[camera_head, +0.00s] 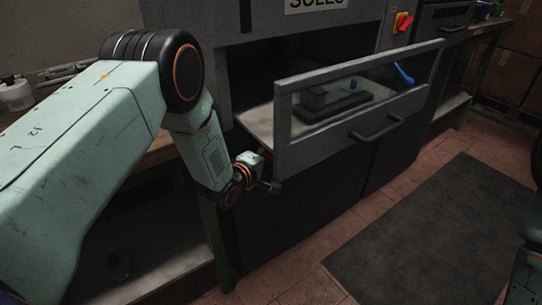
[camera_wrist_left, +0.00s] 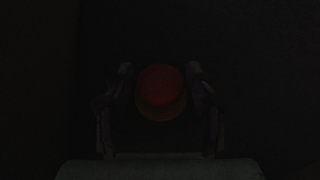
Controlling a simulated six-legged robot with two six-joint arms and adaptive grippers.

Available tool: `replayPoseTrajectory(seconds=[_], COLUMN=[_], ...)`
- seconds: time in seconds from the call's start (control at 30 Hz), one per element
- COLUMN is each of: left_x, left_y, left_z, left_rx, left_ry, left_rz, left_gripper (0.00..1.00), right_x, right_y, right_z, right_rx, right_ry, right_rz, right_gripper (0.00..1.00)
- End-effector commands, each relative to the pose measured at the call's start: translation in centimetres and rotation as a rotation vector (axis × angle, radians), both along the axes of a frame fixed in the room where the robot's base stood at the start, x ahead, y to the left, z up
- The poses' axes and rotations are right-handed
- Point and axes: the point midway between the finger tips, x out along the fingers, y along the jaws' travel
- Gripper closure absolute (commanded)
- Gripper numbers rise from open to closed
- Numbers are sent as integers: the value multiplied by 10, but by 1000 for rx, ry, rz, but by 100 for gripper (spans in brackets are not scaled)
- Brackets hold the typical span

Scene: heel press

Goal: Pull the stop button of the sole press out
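The stop button (camera_wrist_left: 161,88), a round red cap above a dull yellow part, shows in the very dark left wrist view. The fingers of my left gripper (camera_wrist_left: 160,90) stand on either side of it, close to its edges. It is too dark to tell whether they touch it. In the head view my left gripper (camera_head: 272,187) is low at the left front of the sole press (camera_head: 305,52), by the corner of its windowed drawer. The button is hidden there. My right gripper is not in view.
The drawer (camera_head: 283,155) with a clear front and a bar handle (camera_head: 378,130) juts out from the press. A red-and-yellow switch (camera_head: 402,22) sits at the upper right. A dark mat (camera_head: 430,235) lies on the tiled floor. A workbench with a green leg (camera_head: 216,245) stands left.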

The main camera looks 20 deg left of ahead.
Motion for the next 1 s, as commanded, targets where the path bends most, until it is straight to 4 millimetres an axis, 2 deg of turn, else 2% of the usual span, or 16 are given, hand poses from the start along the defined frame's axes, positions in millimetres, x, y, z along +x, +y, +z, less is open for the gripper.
replayPoseTrajectory(seconds=[0.07,0.6,0.87,1.0], left_x=[0,0,-1,-5], left_y=[0,0,0,-6], left_z=[0,0,0,1], left_rx=[0,0,0,0], left_ry=[0,0,0,3], left_rz=[0,1,0,0], left_gripper=[53,99,100,100], right_x=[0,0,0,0], right_y=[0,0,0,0], right_z=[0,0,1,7], right_rx=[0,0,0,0], right_ry=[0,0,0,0], right_rz=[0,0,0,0], right_gripper=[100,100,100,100])
